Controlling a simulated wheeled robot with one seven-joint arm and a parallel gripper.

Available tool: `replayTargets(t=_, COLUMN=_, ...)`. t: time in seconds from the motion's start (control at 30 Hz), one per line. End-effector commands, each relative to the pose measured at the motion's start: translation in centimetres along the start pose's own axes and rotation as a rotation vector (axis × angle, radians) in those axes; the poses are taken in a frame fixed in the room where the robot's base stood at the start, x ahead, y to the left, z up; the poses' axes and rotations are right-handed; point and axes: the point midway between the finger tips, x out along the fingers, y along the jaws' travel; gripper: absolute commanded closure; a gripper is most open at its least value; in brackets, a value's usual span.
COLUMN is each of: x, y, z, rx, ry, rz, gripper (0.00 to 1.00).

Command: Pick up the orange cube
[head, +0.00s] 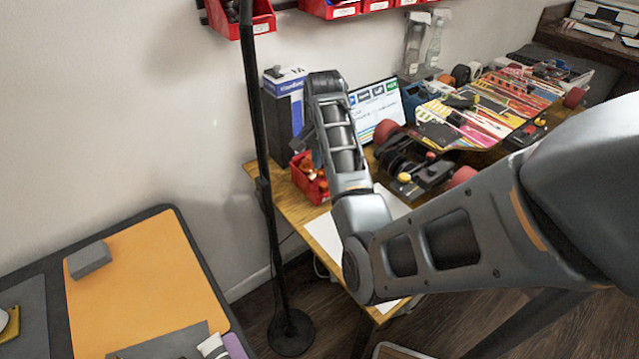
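I cannot make out an orange cube for certain. A red bin (303,183) on the wooden table holds small orange-brown items, partly hidden behind my arm; their shapes are too small to tell. My arm reaches in from the right, bends at the elbow and rises in front of the bin. My gripper (306,138) is at the far end of the arm, near the blue-and-white box and above the bin. Its fingers are mostly hidden by the wrist, so neither their opening nor anything between them shows.
An orange mat (150,285) with a grey block (89,259) lies on the left table. A black pole (262,150) stands between the tables. A blue-and-white box (285,105), a screen (377,107) and a skateboard (490,110) crowd the wooden table. Red bins (240,18) hang above.

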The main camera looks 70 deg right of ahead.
Motion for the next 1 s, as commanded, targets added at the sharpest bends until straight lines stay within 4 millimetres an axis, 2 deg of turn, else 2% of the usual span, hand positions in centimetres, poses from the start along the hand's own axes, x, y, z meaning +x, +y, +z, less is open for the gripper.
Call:
replayTargets(t=0.17, x=-0.3, y=-0.1, z=0.1, rx=0.041, ry=-0.061, rz=0.021, gripper=0.69)
replayTargets(t=0.47, x=2.6, y=0.0, z=0.3, rx=0.041, ry=-0.063, rz=0.023, gripper=0.69)
replayTargets(t=0.73, x=6.3, y=-0.1, z=0.4, rx=0.041, ry=-0.061, rz=0.022, gripper=0.69)
replayTargets(t=1.0, x=7.2, y=-0.1, z=0.4, rx=0.040, ry=-0.059, rz=0.019, gripper=0.69)
